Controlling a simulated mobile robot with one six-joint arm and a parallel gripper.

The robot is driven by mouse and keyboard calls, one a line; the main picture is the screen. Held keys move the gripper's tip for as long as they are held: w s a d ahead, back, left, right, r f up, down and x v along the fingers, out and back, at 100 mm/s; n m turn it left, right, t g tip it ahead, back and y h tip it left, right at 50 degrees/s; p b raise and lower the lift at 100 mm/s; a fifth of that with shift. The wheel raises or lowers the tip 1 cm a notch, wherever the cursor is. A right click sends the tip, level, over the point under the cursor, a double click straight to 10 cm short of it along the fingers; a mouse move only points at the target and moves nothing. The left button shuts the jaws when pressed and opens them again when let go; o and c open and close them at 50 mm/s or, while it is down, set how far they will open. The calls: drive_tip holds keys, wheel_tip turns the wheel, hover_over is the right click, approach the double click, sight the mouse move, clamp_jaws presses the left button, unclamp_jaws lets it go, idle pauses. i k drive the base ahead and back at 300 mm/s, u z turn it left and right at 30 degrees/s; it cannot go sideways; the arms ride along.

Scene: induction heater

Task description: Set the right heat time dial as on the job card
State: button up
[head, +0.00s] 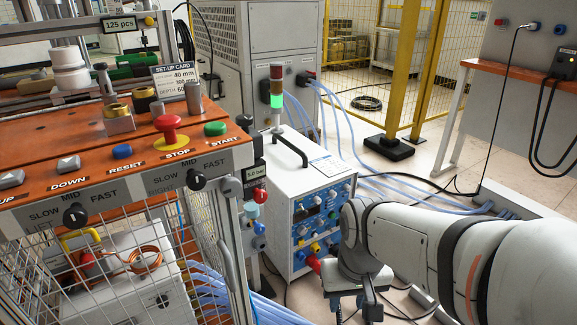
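A white cabinet (290,200) with a blue control panel (318,222) stands right of the orange bench. The panel carries several small knobs and a display; its lettering is too small to read, so I cannot tell which knob is the right heat time dial. A black dial (196,182) on the bench front is marked SLOW, MID, FAST, with RIGHT beside it. A similar dial (76,215) sits to its left.
Push buttons, including a red STOP button (171,128), line the bench's front edge. A lit green signal lamp (277,101) stands above the cabinet. A black handle (292,146) sticks up from its top. Blue hoses (345,135) and cables run across the floor behind.

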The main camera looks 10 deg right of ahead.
sight(316, 200)
drive_tip(key=u, duration=1.25)
drive_tip(key=k, duration=1.25)
drive_tip(key=z, duration=0.9)
drive_tip(key=i, duration=1)
drive_tip(key=z, duration=0.05)
